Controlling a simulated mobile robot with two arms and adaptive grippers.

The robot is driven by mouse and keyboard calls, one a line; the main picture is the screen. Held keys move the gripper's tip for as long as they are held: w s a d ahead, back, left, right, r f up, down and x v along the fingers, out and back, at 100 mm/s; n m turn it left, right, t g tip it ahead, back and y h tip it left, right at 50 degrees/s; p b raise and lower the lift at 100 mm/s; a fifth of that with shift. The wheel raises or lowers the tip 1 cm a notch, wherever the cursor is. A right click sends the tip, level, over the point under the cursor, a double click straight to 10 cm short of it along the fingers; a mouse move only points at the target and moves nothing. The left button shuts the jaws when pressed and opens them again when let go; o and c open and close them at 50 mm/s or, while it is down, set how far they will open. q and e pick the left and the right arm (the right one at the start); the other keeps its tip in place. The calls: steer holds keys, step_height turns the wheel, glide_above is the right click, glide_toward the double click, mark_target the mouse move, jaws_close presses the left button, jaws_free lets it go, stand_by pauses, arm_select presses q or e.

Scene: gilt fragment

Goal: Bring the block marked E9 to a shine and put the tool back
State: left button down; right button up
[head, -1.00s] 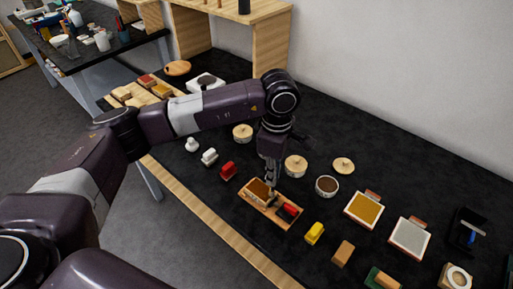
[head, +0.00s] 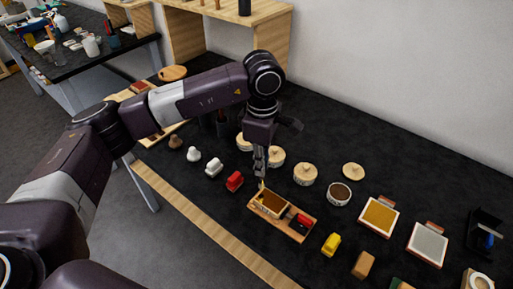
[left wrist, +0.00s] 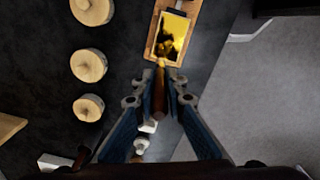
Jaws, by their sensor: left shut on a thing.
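My left gripper (head: 261,168) is shut on a slim wooden-handled tool (left wrist: 160,88), held over the upper-left end of a small wooden tray (head: 308,230). The tray holds a brown-gold block (head: 272,204) on its left part and a red and black piece (head: 302,221) on its right part. In the left wrist view the block (left wrist: 173,38) shows a shiny golden face with dark patches. The tool's far end is close to the block's near edge; I cannot tell whether they touch. No E9 marking is legible. My right gripper is not in view.
Lidded round pots (head: 305,174), an open brown pot (head: 339,194) and gold (head: 379,216) and grey (head: 428,244) pads lie behind. Dark tabletop is bare between them.

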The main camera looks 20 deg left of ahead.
arm_select(q)
steer(key=r, duration=0.1)
steer(key=r+p, duration=0.1)
steer(key=r, duration=0.1)
steer(key=r+p, duration=0.1)
steer(key=r, duration=0.1)
steer(key=shift+s+d+r, duration=0.15)
steer(key=shift+d+r, duration=0.05)
steer(key=shift+d, duration=0.05)
steer(key=shift+s+d+r, duration=0.1)
steer(key=shift+d+r, duration=0.05)
steer(key=shift+r, duration=0.1)
